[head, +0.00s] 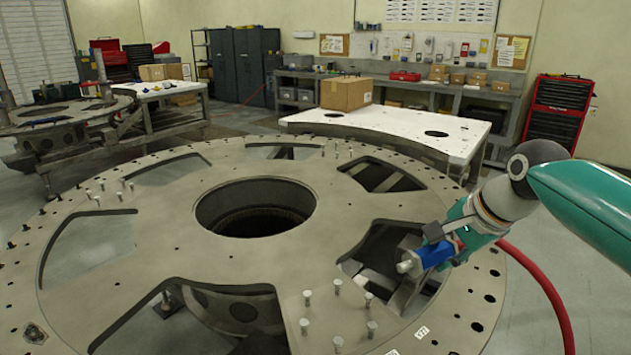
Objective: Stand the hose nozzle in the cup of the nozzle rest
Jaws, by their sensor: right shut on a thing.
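My right gripper (440,240) comes in from the right and is shut on the hose nozzle (434,254), which has a blue body and a pale metal tip. The nozzle is tilted, its tip pointing left and slightly down over a cutout at the right of the turret plate (260,262). A red hose (540,280) shows behind the gripper and curves down to the bottom edge; where it joins the nozzle is hidden. I cannot make out the nozzle rest or its cup. My left gripper is not in view.
Several upright bolts (338,286) stand on the plate's front right. The plate has a large round centre hole (255,208) and several wide cutouts. Behind it, a white-topped table (400,126) bears a cardboard box (346,94). A red tool cabinet (557,112) stands at the back right.

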